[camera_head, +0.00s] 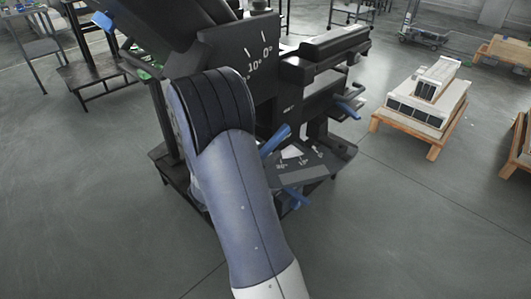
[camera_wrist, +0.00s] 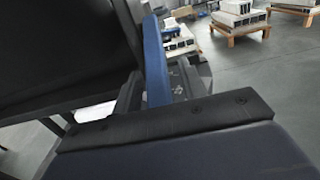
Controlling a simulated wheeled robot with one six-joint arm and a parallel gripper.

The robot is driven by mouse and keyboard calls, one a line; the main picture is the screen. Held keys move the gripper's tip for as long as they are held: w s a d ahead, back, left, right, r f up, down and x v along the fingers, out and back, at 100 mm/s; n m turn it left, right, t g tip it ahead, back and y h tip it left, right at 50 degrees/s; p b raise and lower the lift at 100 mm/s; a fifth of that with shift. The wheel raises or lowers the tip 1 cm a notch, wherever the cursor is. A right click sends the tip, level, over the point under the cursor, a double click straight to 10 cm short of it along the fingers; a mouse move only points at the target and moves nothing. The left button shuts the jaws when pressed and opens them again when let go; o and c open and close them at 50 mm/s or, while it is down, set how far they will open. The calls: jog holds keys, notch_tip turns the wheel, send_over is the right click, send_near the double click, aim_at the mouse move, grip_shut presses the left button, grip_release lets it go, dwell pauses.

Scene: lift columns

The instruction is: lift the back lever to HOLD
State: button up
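A dark machine with angle scales fills the middle of the head view; its upper plate (camera_head: 262,50) reads 10° and 0°. A blue lever (camera_head: 275,140) slants up beside my arm, and another blue lever (camera_head: 295,199) sits below a lower scale plate (camera_head: 300,165). A third blue handle (camera_head: 347,110) sticks out on the right. I cannot read HOLD or tell which is the back lever. In the wrist view a long blue bar (camera_wrist: 155,62) stands upright beside a large black panel (camera_wrist: 60,40). My arm hides my gripper in the head view, and no fingertips can be made out in the wrist view.
Wooden pallets with white units (camera_head: 425,95) stand on the right. A dark low table (camera_head: 90,70) is at the upper left. The grey floor right of the machine is largely clear. My arm covers the machine's lower left side.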

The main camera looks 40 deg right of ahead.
aim_at(270, 143)
grip_shut()
dwell(0.3)
jog(key=shift+r, duration=0.1)
jog(key=r+y+p, duration=0.1)
jog(key=p, duration=0.1)
jog(key=r+y+p, duration=0.1)
jog(key=p, duration=0.2)
jog(key=shift+a, duration=0.25)
jog(key=r+y+p, duration=0.1)
jog(key=y+p, duration=0.1)
jog(key=p, duration=0.2)
jog(key=shift+a+r, duration=0.15)
jog(key=shift+r, duration=0.05)
jog(key=shift+r+p, duration=0.55)
jog(key=shift+r, duration=0.25)
grip_release()
